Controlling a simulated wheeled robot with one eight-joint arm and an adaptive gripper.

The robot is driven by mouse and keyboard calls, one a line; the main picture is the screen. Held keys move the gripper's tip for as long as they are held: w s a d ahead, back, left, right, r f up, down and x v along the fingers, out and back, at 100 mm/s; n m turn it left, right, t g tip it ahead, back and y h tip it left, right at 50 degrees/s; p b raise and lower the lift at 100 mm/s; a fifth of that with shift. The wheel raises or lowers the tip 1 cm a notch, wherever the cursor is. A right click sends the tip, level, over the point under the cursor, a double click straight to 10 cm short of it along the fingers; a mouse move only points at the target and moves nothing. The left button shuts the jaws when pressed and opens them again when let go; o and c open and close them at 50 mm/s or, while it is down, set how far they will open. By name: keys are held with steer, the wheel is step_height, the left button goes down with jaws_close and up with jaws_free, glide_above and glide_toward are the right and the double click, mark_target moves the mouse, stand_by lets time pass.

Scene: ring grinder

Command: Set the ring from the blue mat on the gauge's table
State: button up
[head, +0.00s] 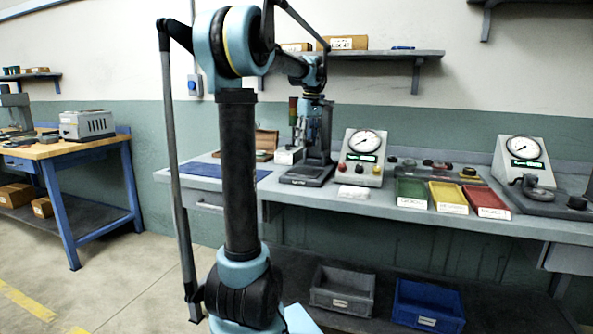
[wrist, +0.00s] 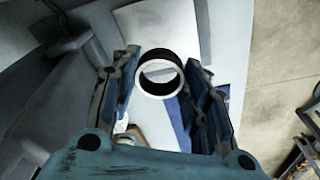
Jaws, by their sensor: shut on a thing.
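My gripper (wrist: 161,68) is shut on a metal ring (wrist: 142,76) in the wrist view. The ring is open through its middle, with a bright rim and dark inner wall, and sits between the two fingers. The blue mat (head: 210,171) lies on the left part of the long bench in the head view; no ring shows on it. A dial gauge (head: 362,152) with a green display stands mid-bench, and a second dial gauge (head: 523,155) with a low dark table (head: 530,197) before it stands at the right. In the head view my gripper is hard to tell from the dark stand behind it.
A dark stand with a flat base (head: 306,173) is on the bench beside the mat. Green (head: 411,193), yellow (head: 448,197) and red (head: 487,201) bins line the front edge. A shelf (head: 395,54) hangs above. Grey and blue crates sit below.

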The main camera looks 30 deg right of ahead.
glide_above(305, 170)
steer(key=f, duration=0.5)
steer(key=shift+s, duration=0.3)
steer(key=shift+f, duration=2.4)
steer(key=shift+f, duration=0.1)
steer(key=o, duration=1.2)
steer(key=shift+c, duration=0.2)
